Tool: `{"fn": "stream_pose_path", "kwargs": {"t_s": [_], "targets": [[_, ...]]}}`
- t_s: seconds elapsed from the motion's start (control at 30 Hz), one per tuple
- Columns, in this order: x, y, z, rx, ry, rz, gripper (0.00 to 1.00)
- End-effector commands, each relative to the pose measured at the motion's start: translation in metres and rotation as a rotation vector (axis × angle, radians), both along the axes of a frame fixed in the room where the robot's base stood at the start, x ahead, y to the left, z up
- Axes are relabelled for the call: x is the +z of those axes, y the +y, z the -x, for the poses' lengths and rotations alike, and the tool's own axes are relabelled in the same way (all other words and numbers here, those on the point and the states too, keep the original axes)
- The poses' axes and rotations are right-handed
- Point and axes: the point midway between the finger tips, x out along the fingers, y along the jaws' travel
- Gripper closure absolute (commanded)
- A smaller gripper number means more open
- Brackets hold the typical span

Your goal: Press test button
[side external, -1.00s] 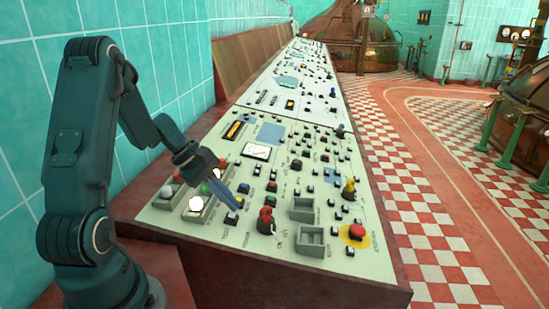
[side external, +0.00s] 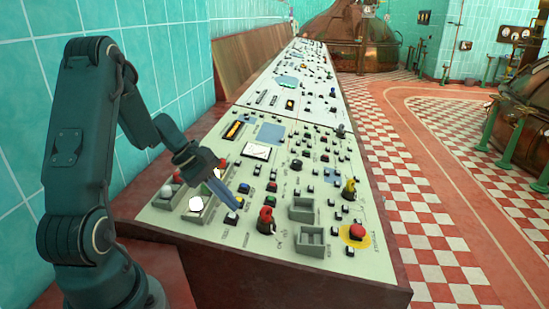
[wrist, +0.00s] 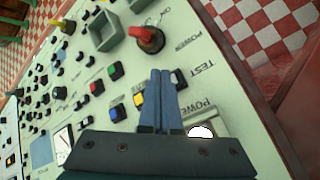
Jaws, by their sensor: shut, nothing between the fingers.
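The test button is a small dark square push-button (wrist: 180,78) beside the printed word TEST in the wrist view. In the side external view it is a small black button (side external: 231,218) at the near end of the sloping panel. My gripper (wrist: 161,73) has its two blue-grey fingers together with nothing between them. The fingertips lie just left of the test button in the wrist view, between it and a yellow button (wrist: 138,99). In the side external view my gripper (side external: 239,208) points down at the panel close to these buttons. I cannot tell whether the tips touch anything.
A red-knobbed switch (wrist: 147,39) stands up close beyond the fingertips. Blue (wrist: 117,113), green and red buttons sit left of them. A lit white lamp (wrist: 201,132) lies beside the fingers. Grey recessed boxes (side external: 310,238) and a red mushroom button (side external: 356,231) are farther right.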

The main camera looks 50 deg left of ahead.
Motion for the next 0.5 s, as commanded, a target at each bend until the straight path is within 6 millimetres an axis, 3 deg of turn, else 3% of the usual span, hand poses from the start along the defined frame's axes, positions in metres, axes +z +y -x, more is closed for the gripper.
{"fn": "stream_pose_path", "kwargs": {"t_s": [0.5], "targets": [[-0.0056, 0.0008, 0.0008, 0.002, 0.001, 0.001, 1.0]]}}
